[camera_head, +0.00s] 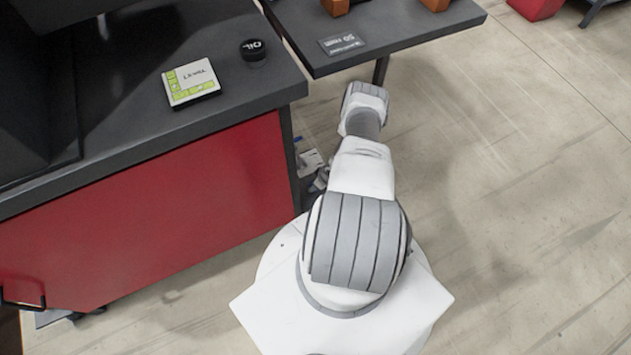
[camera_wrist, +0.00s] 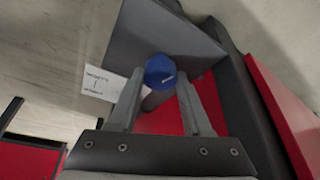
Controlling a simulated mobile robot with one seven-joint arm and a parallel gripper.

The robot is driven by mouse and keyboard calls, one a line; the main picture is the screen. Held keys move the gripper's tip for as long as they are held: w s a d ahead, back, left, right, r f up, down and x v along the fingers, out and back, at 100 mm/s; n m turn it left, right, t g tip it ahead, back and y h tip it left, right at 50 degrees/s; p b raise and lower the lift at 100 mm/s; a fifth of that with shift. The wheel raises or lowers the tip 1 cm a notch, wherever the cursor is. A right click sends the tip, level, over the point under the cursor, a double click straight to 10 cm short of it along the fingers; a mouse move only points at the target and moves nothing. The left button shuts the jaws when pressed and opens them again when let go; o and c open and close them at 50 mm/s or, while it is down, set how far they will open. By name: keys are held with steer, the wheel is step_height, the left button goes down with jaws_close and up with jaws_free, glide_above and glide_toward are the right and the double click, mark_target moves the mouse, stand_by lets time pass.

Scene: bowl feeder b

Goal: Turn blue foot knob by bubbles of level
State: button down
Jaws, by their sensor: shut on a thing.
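The blue foot knob (camera_wrist: 160,70) shows in the wrist view, round and blue with a small light mark, above a grey stem. My gripper (camera_wrist: 160,92) has one finger on each side of the knob and is shut on it. The knob's underside and the finger contact are partly hidden. In the head view my arm reaches down beside the bench, and my gripper and the knob are hidden there. No level with bubbles can be clearly made out in either view.
In the head view, a red bench with a dark top (camera_head: 130,110) holds a white and yellow-green labelled block (camera_head: 190,82) and a black OIL tin (camera_head: 253,52). A dark shelf (camera_head: 395,30) is behind. A white card (camera_wrist: 103,84) shows in the wrist view. Floor at right is clear.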

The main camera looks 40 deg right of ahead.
steer(key=shift+m, duration=0.4)
steer(key=shift+c, duration=1.7)
jaws_free()
steer(key=a+p+v, duration=0.1)
steer(key=p+v, duration=1.2)
steer(key=v, duration=0.4)
steer(key=shift+s+d+p, duration=0.25)
steer(key=shift+p, duration=0.1)
steer(key=shift+r, duration=0.15)
